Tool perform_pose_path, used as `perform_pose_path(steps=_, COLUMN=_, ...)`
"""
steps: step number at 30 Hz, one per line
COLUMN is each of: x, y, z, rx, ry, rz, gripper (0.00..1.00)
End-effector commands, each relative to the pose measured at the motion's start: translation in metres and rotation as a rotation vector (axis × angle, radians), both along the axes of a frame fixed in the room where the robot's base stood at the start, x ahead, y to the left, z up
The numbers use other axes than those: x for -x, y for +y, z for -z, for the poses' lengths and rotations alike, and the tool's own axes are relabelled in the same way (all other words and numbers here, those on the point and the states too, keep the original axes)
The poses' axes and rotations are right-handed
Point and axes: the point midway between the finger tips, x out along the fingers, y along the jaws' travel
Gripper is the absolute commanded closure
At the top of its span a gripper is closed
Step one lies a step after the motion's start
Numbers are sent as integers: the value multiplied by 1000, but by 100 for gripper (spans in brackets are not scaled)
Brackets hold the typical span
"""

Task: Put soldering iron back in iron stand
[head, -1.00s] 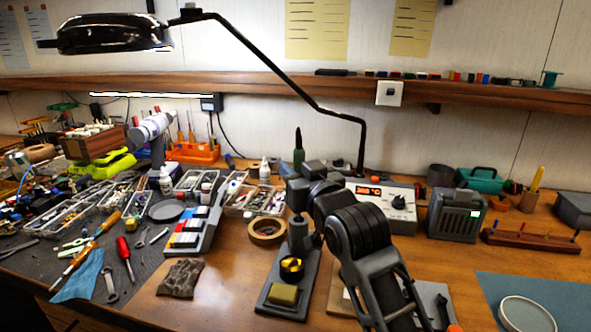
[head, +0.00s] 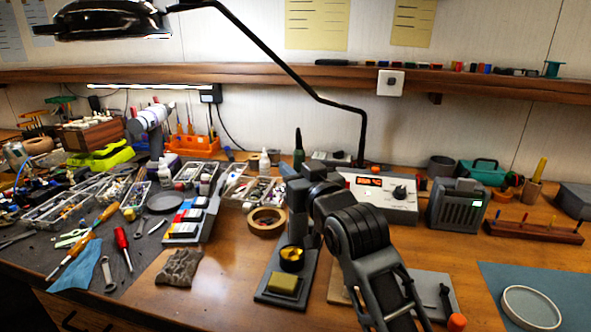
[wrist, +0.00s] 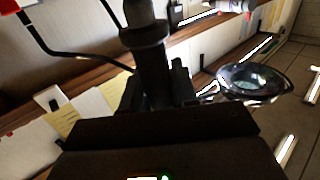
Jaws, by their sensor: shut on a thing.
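The soldering iron has a dark green, tapered handle (head: 298,148) that sticks up above my gripper (head: 298,188) in the head view. My gripper is shut on it and holds it roughly upright. In the wrist view, a dark shaft with a wide collar (wrist: 145,35) stands out between the fingers. The iron stand (head: 268,296) is a dark base with a yellowish sponge and a brass-coloured cleaner (head: 291,258). My gripper is over the stand's rear part. The iron's lower end is hidden in the head view, so I cannot tell whether it is inside the holder.
The soldering station (head: 378,198) stands behind my gripper, to the right. A tape roll (head: 254,225) and a multicoloured block (head: 187,225) are to the left. The lamp's arm (head: 362,140) rises behind. Bare wood shows left of the stand.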

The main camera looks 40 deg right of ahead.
Motion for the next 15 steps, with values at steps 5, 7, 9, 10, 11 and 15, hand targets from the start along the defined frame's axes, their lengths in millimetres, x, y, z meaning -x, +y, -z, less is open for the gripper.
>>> perform_pose_path(steps=5, x=0, y=0, z=6, rx=0, ry=0, rz=0, gripper=98)
perform_pose_path(steps=7, x=0, y=0, z=8, rx=0, ry=-1, rz=0, gripper=98)
perform_pose_path(steps=9, x=0, y=0, z=10, rx=0, ry=-1, rz=0, gripper=98)
perform_pose_path(steps=10, x=0, y=0, z=10, rx=0, ry=-1, rz=0, gripper=98)
perform_pose_path(steps=11, x=0, y=0, z=11, rx=0, ry=-1, rz=0, gripper=98)
perform_pose_path(steps=15, x=0, y=0, z=15, rx=0, ry=-1, rz=0, gripper=98)
